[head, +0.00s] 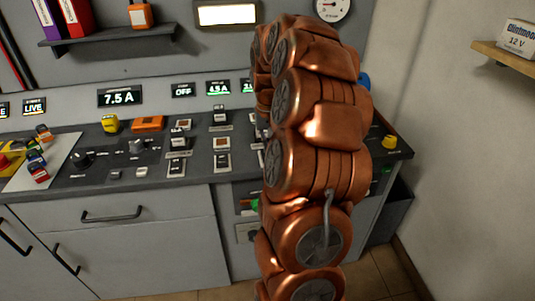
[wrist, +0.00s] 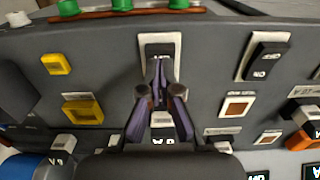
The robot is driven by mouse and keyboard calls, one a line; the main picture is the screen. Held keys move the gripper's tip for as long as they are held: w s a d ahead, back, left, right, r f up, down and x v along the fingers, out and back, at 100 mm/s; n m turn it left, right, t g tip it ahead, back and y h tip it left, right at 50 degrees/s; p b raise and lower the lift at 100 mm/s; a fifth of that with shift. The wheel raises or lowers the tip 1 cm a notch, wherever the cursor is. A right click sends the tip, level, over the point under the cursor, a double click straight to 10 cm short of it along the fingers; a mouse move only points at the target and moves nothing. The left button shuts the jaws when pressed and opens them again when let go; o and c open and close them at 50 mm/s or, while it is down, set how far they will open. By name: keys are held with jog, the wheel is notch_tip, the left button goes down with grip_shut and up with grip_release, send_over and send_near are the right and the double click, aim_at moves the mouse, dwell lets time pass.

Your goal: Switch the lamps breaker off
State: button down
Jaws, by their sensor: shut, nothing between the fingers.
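My gripper (wrist: 160,74) shows in the wrist view with its purple fingers closed together and empty. The fingertips are over a dark rocker switch (wrist: 160,49) in a white frame, and they cover part of it. I cannot tell whether they touch it. A second dark rocker switch (wrist: 263,61) in a white frame stands to the right. The labels are too small or hidden to tell which one is the lamps breaker. In the head view my arm hides the gripper and the panel's right part.
The grey console (head: 120,185) carries knobs, rockers and a yellow button (head: 110,123). Displays above include one reading 7.5 A (head: 119,97) and one reading OFF (head: 182,90). A yellow-framed square (wrist: 83,111) lies left of the fingers. A battery box (head: 518,38) sits on the right shelf.

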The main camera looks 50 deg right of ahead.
jog(key=shift+f+b, duration=0.65)
jog(key=shift+f, duration=0.55)
dwell(0.9)
jog(key=shift+r+p, duration=0.75)
jog(key=shift+r, duration=2.75)
